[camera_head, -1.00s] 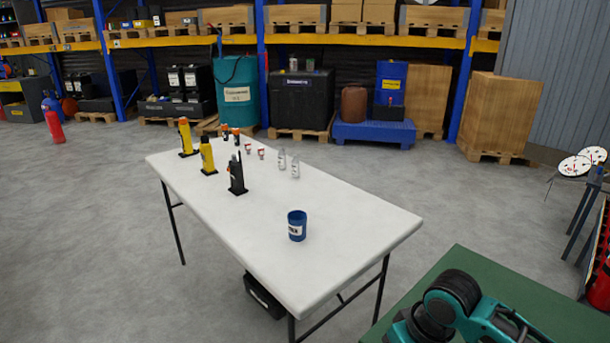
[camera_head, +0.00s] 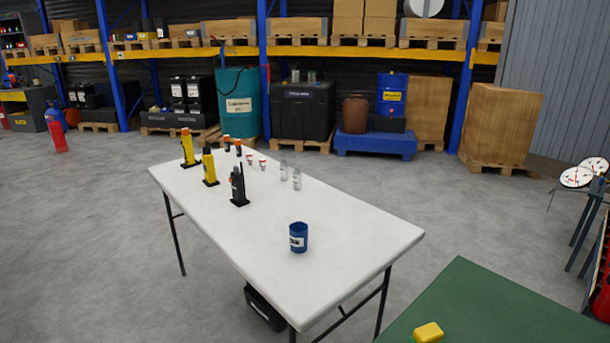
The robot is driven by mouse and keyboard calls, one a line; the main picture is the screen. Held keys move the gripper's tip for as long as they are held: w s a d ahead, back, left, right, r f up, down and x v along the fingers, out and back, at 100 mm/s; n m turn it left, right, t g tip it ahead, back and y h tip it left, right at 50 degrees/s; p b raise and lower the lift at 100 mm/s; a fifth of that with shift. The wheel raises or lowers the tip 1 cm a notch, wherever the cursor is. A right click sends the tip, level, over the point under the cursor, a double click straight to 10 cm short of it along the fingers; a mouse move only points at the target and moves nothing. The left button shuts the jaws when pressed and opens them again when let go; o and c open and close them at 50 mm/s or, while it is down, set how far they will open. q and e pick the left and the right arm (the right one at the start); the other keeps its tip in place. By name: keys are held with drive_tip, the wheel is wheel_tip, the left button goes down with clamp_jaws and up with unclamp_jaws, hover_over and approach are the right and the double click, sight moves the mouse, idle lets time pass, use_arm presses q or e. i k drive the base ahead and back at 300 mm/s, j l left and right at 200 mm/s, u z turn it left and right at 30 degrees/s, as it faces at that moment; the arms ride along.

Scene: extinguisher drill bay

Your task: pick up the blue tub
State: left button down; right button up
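The blue tub (camera_head: 299,238) is a small open cup-like container with a white label. It stands upright near the right end of the long white table (camera_head: 345,225). Nothing touches it. Neither of my grippers shows in the head view.
On the same table stand two yellow devices (camera_head: 209,167), a black radio (camera_head: 238,188), clear bottles (camera_head: 297,180) and small red-and-white items (camera_head: 250,160). A green surface (camera_head: 490,305) with a yellow object (camera_head: 429,332) is at the lower right. Grey floor (camera_head: 90,240) is open at left.

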sight(299, 230)
drive_tip(key=i+j+z, duration=0.1)
drive_tip(key=j, duration=0.3)
drive_tip(key=i+j, duration=0.15)
drive_tip(key=j, duration=0.3)
drive_tip(key=i+j+z, duration=0.15)
drive_tip(key=j, duration=0.25)
drive_tip(key=i+j, duration=0.15)
drive_tip(key=j, duration=0.15)
drive_tip(key=i+j+z, duration=0.1)
drive_tip(key=i+j, duration=0.2)
drive_tip(key=j, duration=0.25)
drive_tip(key=i+z, duration=0.05)
